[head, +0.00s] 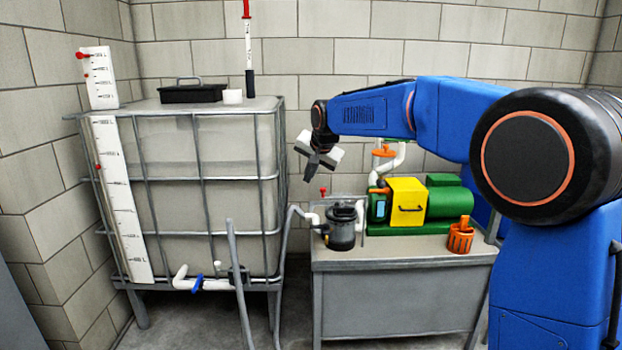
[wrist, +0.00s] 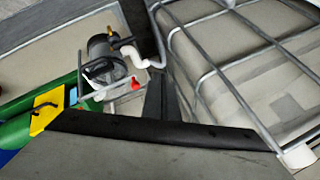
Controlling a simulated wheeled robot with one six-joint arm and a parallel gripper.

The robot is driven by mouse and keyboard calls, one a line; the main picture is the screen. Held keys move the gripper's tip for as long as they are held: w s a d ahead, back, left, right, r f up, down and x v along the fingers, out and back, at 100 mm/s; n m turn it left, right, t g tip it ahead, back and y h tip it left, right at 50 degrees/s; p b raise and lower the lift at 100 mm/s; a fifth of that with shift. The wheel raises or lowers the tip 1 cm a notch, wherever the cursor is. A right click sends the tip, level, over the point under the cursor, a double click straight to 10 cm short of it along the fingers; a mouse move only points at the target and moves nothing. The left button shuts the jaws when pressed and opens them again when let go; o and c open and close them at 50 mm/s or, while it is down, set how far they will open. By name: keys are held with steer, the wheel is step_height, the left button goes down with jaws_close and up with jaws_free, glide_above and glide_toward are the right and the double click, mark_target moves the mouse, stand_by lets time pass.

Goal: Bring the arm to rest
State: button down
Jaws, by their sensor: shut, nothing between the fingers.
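My blue arm reaches in from the right in the head view. My gripper (head: 311,177) hangs in the air above and a little left of the black filter canister (head: 340,228), apart from it. The gripper is shut and holds nothing. In the wrist view, the dark fingers (wrist: 160,98) point down over the gap between the grey bench (wrist: 45,55) and the caged tank (wrist: 245,75).
The caged tank carries a black tray (head: 193,93) and a white cup (head: 232,97). A hose (head: 284,250) runs beside the tank.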

steer(key=s+d+f+n+g+h, duration=0.1)
steer(key=s+d, duration=0.8)
steer(key=s, duration=0.4)
steer(key=s+d+f+n+h, duration=0.1)
steer(key=s+d, duration=0.8)
steer(key=s, duration=0.4)
steer(key=s+d+f+n, duration=0.1)
steer(key=s+d+f, duration=0.2)
steer(key=s, duration=0.5)
steer(key=s+d+f+n, duration=0.1)
steer(key=s+d+f, duration=0.2)
steer(key=s+f, duration=0.3)
steer(key=s+d+f+n+g, duration=0.1)
steer(key=s+f, duration=0.3)
steer(key=s, duration=0.7)
steer(key=shift+s+d+f+h, duration=0.15)
steer(key=shift+s+d+h, duration=0.15)
steer(key=shift+d, duration=0.6)
